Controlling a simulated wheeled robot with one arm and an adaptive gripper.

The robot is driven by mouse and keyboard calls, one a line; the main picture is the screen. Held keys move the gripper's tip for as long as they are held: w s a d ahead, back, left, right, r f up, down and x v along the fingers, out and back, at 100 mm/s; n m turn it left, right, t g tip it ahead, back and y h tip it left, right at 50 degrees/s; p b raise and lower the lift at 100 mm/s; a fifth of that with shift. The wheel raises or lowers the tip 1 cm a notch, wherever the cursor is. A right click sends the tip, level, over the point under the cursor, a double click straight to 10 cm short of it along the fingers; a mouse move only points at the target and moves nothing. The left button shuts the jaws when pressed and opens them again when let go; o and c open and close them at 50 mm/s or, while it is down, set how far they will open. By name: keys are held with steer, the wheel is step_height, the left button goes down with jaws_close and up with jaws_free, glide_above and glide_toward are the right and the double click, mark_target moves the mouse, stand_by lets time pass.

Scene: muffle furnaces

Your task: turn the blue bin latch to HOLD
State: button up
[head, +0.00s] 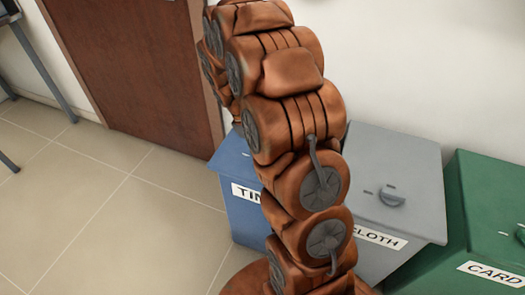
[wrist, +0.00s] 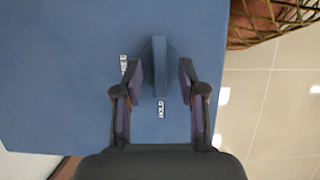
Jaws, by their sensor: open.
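The blue bin (head: 236,165), labelled "TIN", stands at the left of the bin row in the head view, partly hidden behind my arm. Its latch is hidden there. In the wrist view, the blue lid (wrist: 60,75) fills the left and middle. The blue latch (wrist: 160,65) is a raised bar on a round base, lying along the picture's vertical. Its lower end is just above the "HOLD" label (wrist: 161,108). A second label (wrist: 124,65), hard to read, is left of the latch. My gripper (wrist: 160,72) is open, one finger on each side of the latch, with gaps visible.
A grey bin (head: 390,220) labelled "CLOTH" and a green bin (head: 490,215) labelled "CARD" stand to the right. A brown door (head: 135,65) is behind at the left. Tiled floor (head: 70,220) is clear at left.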

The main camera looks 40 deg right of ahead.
steer(key=v, duration=1.1)
steer(key=shift+a, duration=0.1)
stand_by(0.4)
steer(key=s+a+m+y, duration=0.1)
steer(key=s+a+m, duration=0.1)
steer(key=s+a, duration=0.5)
steer(key=s+a+m+y, duration=0.1)
steer(key=s+a+m, duration=0.15)
steer(key=s, duration=0.95)
steer(key=s+a+m, duration=0.2)
steer(key=s+a, duration=0.3)
steer(key=s, duration=0.4)
step_height(320, 180, up, 18)
steer(key=t+p, duration=0.2)
steer(key=p, duration=1.4)
steer(key=shift+w+a, duration=0.25)
steer(key=shift+a, duration=0.1)
steer(key=shift+f, duration=0.15)
